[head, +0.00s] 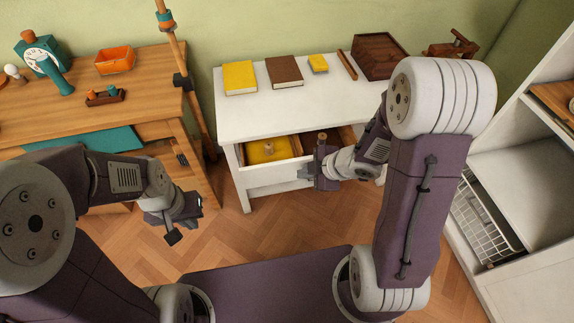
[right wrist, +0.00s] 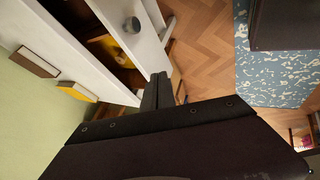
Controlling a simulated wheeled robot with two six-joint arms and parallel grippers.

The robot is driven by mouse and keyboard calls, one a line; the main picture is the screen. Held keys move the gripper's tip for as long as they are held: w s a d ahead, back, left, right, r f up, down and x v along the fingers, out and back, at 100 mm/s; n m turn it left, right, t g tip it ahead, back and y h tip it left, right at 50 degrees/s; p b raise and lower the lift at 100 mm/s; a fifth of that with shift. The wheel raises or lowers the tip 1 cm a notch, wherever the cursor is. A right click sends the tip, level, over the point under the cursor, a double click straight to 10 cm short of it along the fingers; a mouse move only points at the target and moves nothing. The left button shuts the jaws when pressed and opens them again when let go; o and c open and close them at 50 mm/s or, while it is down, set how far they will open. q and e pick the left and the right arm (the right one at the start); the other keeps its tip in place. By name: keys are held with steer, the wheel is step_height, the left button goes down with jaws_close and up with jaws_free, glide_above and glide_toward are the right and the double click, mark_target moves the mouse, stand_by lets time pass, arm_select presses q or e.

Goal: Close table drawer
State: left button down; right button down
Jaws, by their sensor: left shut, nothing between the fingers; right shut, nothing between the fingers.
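The white table (head: 300,108) stands against the wall, and its drawer is pulled open. The drawer's white front (head: 262,176) faces me; inside are a yellow item (head: 262,154) and brown wooden parts. In the right wrist view the drawer front (right wrist: 140,42) carries a round grey knob (right wrist: 132,24). My right gripper (head: 310,174) is shut and empty, close to the drawer front at its right part. Its fingertips (right wrist: 157,88) show near the front's edge; I cannot tell whether they touch it. My left gripper (head: 184,218) is shut and empty, over the floor left of the table.
Books and a brown box (head: 378,55) lie on the white tabletop. A wooden desk (head: 90,85) stands at the left, with a wooden pole (head: 178,50) beside it. White shelving with a wire basket (head: 484,222) stands at the right. Floor in front of the drawer is bare.

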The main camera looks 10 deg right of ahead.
steer(key=b, duration=0.5)
glide_toward(281, 169)
step_height(281, 169, down, 4)
steer(key=s+a, duration=0.2)
steer(key=shift+w+d+r+p, duration=0.15)
steer(key=shift+w+p, duration=0.2)
steer(key=shift+w, duration=0.65)
steer(key=shift+w+r+p, duration=0.15)
steer(key=shift+w+p, duration=0.15)
steer(key=shift+w, duration=0.75)
